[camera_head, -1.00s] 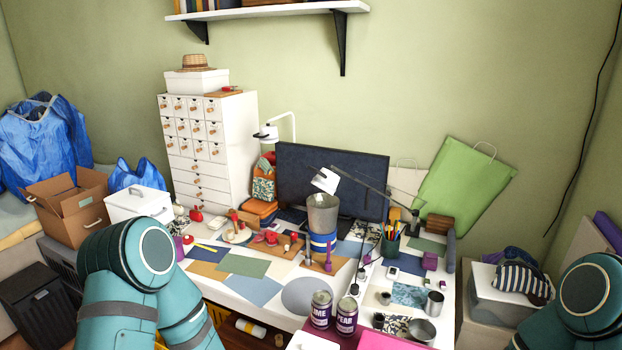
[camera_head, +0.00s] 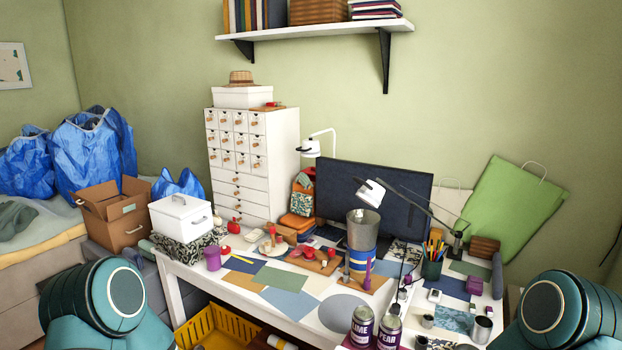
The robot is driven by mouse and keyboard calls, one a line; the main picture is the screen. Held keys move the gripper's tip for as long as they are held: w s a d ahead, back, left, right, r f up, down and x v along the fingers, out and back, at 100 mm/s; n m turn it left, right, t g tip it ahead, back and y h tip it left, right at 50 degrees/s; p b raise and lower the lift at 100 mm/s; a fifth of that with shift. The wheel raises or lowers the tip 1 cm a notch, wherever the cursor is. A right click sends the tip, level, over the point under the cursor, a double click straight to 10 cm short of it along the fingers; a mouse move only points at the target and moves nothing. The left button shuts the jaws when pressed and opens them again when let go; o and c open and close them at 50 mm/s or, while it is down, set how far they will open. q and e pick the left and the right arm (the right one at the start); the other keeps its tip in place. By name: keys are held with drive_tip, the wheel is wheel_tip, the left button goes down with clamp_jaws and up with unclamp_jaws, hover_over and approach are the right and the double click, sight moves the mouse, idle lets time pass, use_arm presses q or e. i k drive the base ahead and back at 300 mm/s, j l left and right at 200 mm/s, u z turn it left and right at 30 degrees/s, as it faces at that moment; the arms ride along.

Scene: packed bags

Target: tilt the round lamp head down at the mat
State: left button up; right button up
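Two lamps show. A white lamp head (camera_head: 370,193) on a thin dark jointed arm hangs over the middle of the desk, just above a grey metal bucket (camera_head: 363,229). A second white lamp head (camera_head: 311,148) on a curved white stem stands at the back, between the drawer cabinet and the monitor. I cannot tell from here which head is the round one. A grey round mat (camera_head: 343,314) lies flat near the desk's front edge, among several coloured rectangular mats. Neither gripper is in view; only my teal arm links show at the lower corners.
The dark monitor (camera_head: 372,196) stands behind the bucket. Two cans (camera_head: 362,327) stand at the front edge, right of the round mat. A pen cup (camera_head: 432,264) stands near the jointed lamp's base. The white drawer cabinet (camera_head: 284,160) borders the desk at the back left.

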sight(371, 192)
drive_tip(key=i+j+u, duration=0.15)
drive_tip(key=i+u, duration=0.3)
drive_tip(key=j+z, duration=0.1)
drive_tip(key=z, duration=0.35)
drive_tip(key=j+z, duration=0.1)
drive_tip(key=z, duration=0.35)
drive_tip(key=j+z, duration=0.1)
drive_tip(key=z, duration=0.8)
